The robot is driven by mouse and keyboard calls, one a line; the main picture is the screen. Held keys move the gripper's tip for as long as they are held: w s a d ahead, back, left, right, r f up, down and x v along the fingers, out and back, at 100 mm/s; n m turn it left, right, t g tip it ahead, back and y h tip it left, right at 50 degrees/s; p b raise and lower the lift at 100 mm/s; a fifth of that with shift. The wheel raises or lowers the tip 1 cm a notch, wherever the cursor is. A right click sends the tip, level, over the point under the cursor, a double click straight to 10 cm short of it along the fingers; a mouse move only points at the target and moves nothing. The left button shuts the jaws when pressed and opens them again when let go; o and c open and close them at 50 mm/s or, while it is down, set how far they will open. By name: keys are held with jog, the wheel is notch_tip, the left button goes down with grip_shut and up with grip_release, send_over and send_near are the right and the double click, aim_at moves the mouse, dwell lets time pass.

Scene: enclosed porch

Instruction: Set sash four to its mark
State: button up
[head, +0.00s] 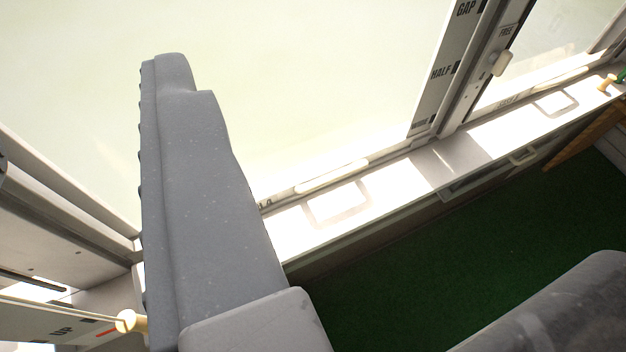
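One grey finger of my gripper (205,190) fills the left-centre of the head view, its ribbed edge facing left. The other finger cannot be made out, so the opening is unclear. Behind it is a large bright window pane (310,80). Right of the pane, an upright strip (440,70) carries the marks GAP, HALF and a lower, partly legible one. Beside it a pale knob (502,63) sits near a label reading FREE. At lower left, another strip (40,322) reads UP and has a red line near a cream knob (128,320).
A sunlit sill (400,175) runs up to the right below the windows, with a pale bar (332,175) at the pane's foot. Green floor (450,265) lies below. A brown wooden piece (590,130) stands at the right. A dark grey rounded shape fills the bottom right corner.

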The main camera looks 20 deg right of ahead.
jog(key=w+d+f+m+b, duration=0.2)
jog(key=w+f+m, duration=0.25)
jog(key=f, duration=0.45)
jog(key=m+h+b, duration=0.2)
jog(key=m+h, duration=0.4)
jog(key=m, duration=1)
send_near(336, 173)
jog(key=shift+g, duration=0.3)
jog(key=x, duration=0.3)
jog(key=b+x, duration=0.1)
jog(key=x, duration=0.2)
jog(key=b+x, duration=0.1)
jog(key=x, duration=0.3)
jog(key=shift+f, duration=0.3)
grip_shut()
